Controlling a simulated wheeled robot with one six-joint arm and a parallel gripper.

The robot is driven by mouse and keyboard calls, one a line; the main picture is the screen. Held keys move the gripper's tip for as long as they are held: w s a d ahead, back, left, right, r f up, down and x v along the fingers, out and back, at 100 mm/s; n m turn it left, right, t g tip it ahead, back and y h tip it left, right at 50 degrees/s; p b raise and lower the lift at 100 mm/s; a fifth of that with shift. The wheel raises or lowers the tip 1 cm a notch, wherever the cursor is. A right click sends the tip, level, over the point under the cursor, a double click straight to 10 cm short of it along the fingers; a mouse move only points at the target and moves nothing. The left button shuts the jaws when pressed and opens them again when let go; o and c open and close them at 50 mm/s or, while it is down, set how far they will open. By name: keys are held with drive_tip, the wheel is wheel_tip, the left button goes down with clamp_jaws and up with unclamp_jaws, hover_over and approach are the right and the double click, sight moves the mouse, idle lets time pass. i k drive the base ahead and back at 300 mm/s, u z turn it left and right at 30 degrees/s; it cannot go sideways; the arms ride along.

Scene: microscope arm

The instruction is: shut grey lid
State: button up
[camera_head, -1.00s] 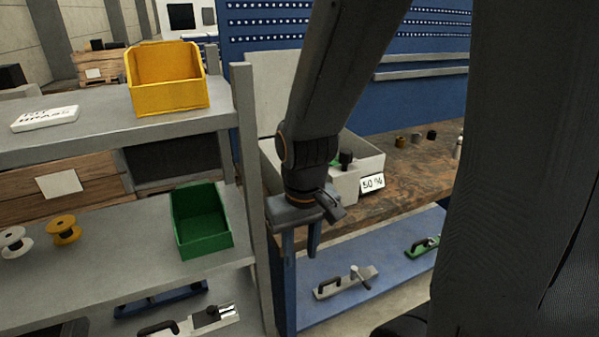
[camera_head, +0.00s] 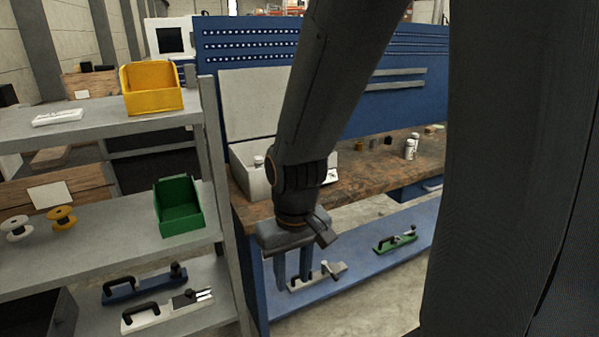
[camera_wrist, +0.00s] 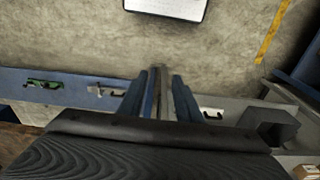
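The grey lid (camera_head: 262,98) stands upright, open, at the back of a pale grey box (camera_head: 249,176) on the workbench. My arm hides the right part of the box and some of the lid's right side. My gripper (camera_head: 293,279) hangs fingers down in front of the bench, below the box in the picture, apart from the lid. Its two fingers are spread with a gap between them. In the wrist view, the fingers (camera_wrist: 160,97) also stand apart with no held object clear between them. The lid is not discernible there.
A shelf rack (camera_head: 222,190) with a yellow bin (camera_head: 152,90) and a green bin (camera_head: 179,208) stands left of the bench. Clamp-like tools lie on the blue lower shelf (camera_head: 350,262). White bottles (camera_head: 411,147) stand on the worktop (camera_head: 375,168). Open floor shows in the wrist view.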

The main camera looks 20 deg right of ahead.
sight(252, 99)
drive_tip(key=z, duration=0.55)
drive_tip(key=i, duration=1.3)
drive_tip(key=u, duration=0.6)
